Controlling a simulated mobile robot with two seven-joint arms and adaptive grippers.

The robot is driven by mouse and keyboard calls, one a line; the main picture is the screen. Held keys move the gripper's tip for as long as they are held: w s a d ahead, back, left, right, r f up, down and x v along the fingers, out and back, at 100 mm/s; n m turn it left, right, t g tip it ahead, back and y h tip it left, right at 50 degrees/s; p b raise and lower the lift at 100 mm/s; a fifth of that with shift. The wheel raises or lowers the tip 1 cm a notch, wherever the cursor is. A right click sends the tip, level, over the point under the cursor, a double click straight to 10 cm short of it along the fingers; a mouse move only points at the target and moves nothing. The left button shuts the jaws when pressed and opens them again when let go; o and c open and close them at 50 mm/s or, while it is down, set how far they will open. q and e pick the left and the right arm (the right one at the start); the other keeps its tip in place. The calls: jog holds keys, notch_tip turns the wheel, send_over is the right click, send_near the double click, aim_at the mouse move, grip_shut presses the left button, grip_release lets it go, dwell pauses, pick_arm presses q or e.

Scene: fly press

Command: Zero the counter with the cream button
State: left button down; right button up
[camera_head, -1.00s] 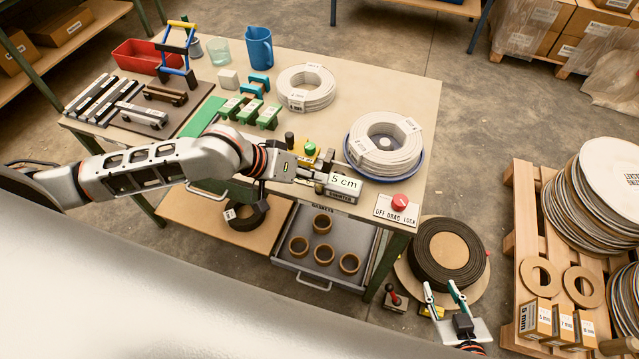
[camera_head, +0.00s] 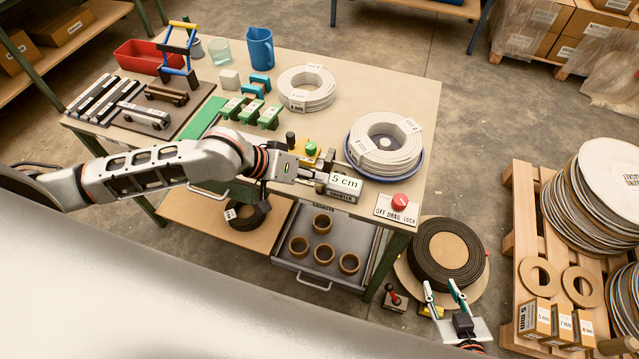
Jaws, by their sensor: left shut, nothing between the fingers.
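My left gripper (camera_head: 322,176) is shut and empty, right beside the counter's left end. I cannot tell whether its fingertips touch the box. The cream button cannot be made out; the gripper may cover it. My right gripper (camera_head: 444,292) is open and empty, low in front of the table, near the dark coil on the floor.
A red knob (camera_head: 400,201) on a plate marked "OFF DRAG LOCK" sits right of the counter. A white cable coil (camera_head: 384,144) in a blue dish stands behind. A green button (camera_head: 311,148) is close behind my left gripper. An open drawer (camera_head: 327,247) lies below.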

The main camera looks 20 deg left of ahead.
pick_arm(q)
jog(key=shift+s+a+f, duration=0.1)
jog(key=shift+s+f, duration=0.15)
jog(key=shift+f, duration=0.35)
jog(key=shift+s+a+f, duration=0.1)
jog(key=shift+s+f, duration=0.15)
jog(key=shift+f, duration=0.3)
jog(key=shift+r, duration=0.1)
jog(key=shift+d+r+p, duration=0.1)
jog(key=shift+r+p, duration=0.15)
jog(key=shift+p, duration=0.55)
jog(key=shift+w+p, duration=0.1)
jog(key=shift+p, duration=0.2)
jog(key=shift+w+r+p, duration=0.15)
jog(key=shift+r+p, duration=0.25)
jog(key=shift+r, duration=0.35)
notch_tip(320, 180, up, 3)
jog(key=shift+f, duration=0.15)
jog(key=shift+w+r, duration=0.1)
jog(key=shift+r, duration=0.6)
